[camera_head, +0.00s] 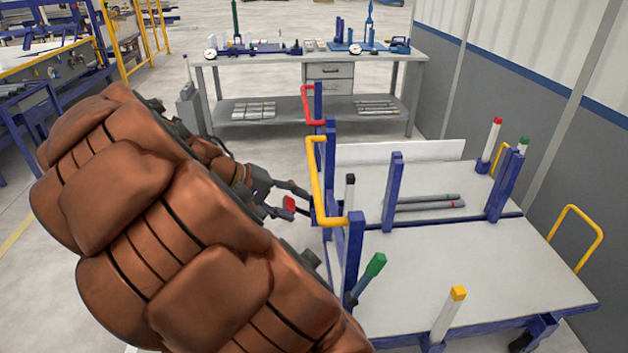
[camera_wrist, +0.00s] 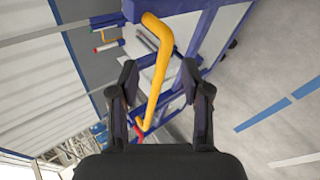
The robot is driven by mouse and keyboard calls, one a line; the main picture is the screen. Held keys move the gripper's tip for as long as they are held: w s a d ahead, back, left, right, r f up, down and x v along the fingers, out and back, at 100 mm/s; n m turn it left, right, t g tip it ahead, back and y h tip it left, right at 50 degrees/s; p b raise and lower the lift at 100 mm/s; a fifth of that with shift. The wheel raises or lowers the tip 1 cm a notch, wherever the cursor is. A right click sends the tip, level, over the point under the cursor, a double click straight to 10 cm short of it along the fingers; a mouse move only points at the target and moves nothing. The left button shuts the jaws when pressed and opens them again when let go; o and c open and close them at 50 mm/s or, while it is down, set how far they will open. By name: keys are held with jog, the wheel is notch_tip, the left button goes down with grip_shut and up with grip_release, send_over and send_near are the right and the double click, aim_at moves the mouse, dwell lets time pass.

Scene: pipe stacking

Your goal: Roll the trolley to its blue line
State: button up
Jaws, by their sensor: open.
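The trolley (camera_head: 470,265) has a pale deck, blue posts and a yellow handle (camera_head: 314,165) on its left side. My gripper (camera_head: 299,201) is beside this handle. In the wrist view, the yellow handle (camera_wrist: 157,75) runs between the two open fingers of my gripper (camera_wrist: 158,76), with gaps visible on both sides. I cannot tell whether either finger touches it. In the wrist view, blue line pieces (camera_wrist: 262,114) lie on the grey floor to the right of the trolley. No blue floor line shows in the head view.
A red handle (camera_head: 308,104) stands behind the yellow one. Grey pipes (camera_head: 430,203) lie on the far deck. Clear floor (camera_head: 170,70) shows at the back left.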

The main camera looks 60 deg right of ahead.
jog(key=w+d+f+g+h+b, duration=0.25)
jog(key=w+d, duration=0.25)
jog(key=d, duration=0.3)
jog(key=h+b, duration=0.1)
jog(key=h, duration=0.3)
send_near(314, 173)
jog(key=d, duration=0.4)
jog(key=shift+t+y, duration=0.25)
jog(key=shift+s+a+f+p+x, duration=0.1)
jog(key=shift+f+x, duration=0.05)
jog(key=shift+x, duration=1.1)
jog(key=shift+s+a+f+p+x, duration=0.1)
jog(key=shift+f+x, duration=0.1)
jog(key=shift+x, duration=1.05)
jog(key=shift+s+a+f+p+x, duration=0.1)
jog(key=shift+f+x, duration=0.05)
jog(key=shift+x, duration=1.15)
jog(key=shift+c, duration=0.3)
grip_shut()
